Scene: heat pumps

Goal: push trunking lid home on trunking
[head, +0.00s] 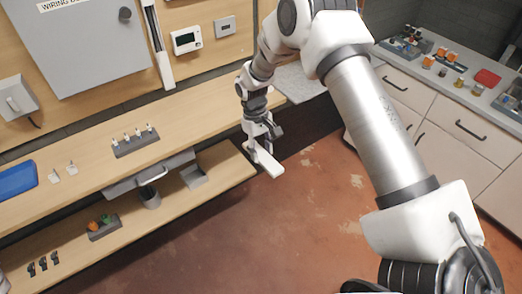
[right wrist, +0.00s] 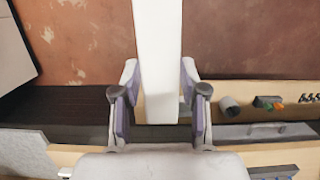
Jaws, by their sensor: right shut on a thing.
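The trunking (head: 155,42) is a narrow, upright white channel with a dark inside, fixed to the wooden wall panel right of the grey cabinet. The trunking lid (head: 266,164) is a plain white strip. My right gripper (head: 258,143) is shut on the lid and holds it in the air past the right end of the bench, well to the right of the trunking and apart from it. In the right wrist view the lid (right wrist: 158,45) runs up between the two fingers of the gripper (right wrist: 160,100). My left gripper is not in view.
A grey wiring cabinet (head: 80,45), a thermostat (head: 186,40) and a switch (head: 225,27) flank the trunking. The bench (head: 90,125) below carries a grey rack of small tools (head: 135,143) and a blue tray (head: 17,179). The red floor (head: 240,240) is clear.

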